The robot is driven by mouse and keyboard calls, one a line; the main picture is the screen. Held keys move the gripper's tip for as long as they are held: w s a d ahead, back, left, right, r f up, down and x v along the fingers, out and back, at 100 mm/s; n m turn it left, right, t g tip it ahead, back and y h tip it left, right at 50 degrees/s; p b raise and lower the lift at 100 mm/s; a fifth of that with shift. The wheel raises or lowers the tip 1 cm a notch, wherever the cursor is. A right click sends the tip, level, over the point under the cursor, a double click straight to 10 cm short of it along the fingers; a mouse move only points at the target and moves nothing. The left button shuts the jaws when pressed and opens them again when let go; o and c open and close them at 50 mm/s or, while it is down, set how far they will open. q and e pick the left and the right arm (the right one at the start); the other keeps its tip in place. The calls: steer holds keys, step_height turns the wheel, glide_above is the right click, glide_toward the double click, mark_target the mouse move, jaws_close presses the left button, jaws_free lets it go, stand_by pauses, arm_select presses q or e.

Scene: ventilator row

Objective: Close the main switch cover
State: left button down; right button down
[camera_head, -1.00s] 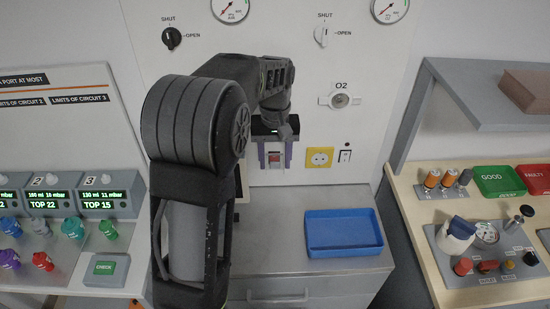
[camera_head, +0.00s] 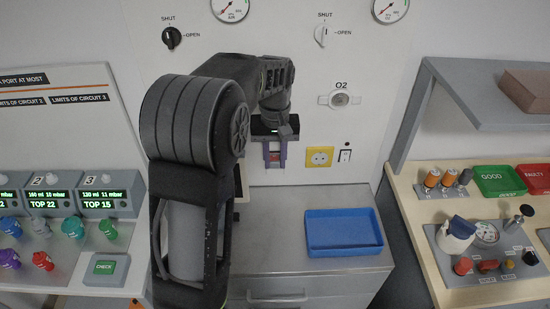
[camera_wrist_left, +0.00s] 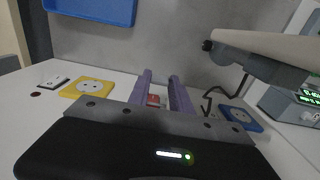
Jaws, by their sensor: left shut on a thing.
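My left gripper (camera_head: 274,159) is at the wall panel, left of the yellow socket, with its two purple fingers close together. It also shows in the left wrist view (camera_wrist_left: 162,95), fingers pointing toward the panel. A small red part of the main switch (camera_head: 273,154) shows between the fingers, and again in the wrist view (camera_wrist_left: 153,100). The fingers are shut on the switch cover, which they and the gripper body mostly hide; its exact angle cannot be told. My right gripper is not in view.
A yellow socket (camera_head: 319,157) and a small rocker switch (camera_head: 345,156) sit right of the gripper. A blue tray (camera_head: 343,250) lies on the grey cabinet below. The O2 fitting (camera_head: 340,100) is above right. A shelf unit (camera_head: 500,115) stands at the right.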

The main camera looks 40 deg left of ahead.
arm_select(q)
steer(key=shift+s+d+f+t+y+p, duration=0.15)
steer(key=shift+f+t+y+p, duration=0.15)
steer(key=shift+t, duration=0.2)
steer(key=shift+s+d+f+t+y+p, duration=0.15)
steer(key=shift+f+t+y+p, duration=0.1)
steer(key=shift+t+y, duration=0.2)
steer(key=f+t+y+b, duration=0.3)
steer(key=t+b, duration=0.1)
steer(key=b, duration=0.7)
steer(key=w+a+f+t+y+b, duration=0.1)
steer(key=f+t+y+b, duration=0.1)
steer(key=b, duration=1)
steer(key=w+f+t+y+b, duration=0.1)
steer(key=f+t+y+b, duration=0.2)
steer(key=b, duration=0.9)
steer(key=shift+a+f+t+y, duration=0.2)
steer(key=shift+t+y, duration=0.1)
steer(key=shift+t, duration=0.5)
steer(key=shift+a+f+t+y, duration=0.15)
steer(key=shift+t+y, duration=0.1)
steer(key=shift+t, duration=0.5)
steer(key=shift+w+r+t+b, duration=0.1)
steer(key=shift+r+t+b, duration=0.2)
steer(key=shift+b, duration=0.5)
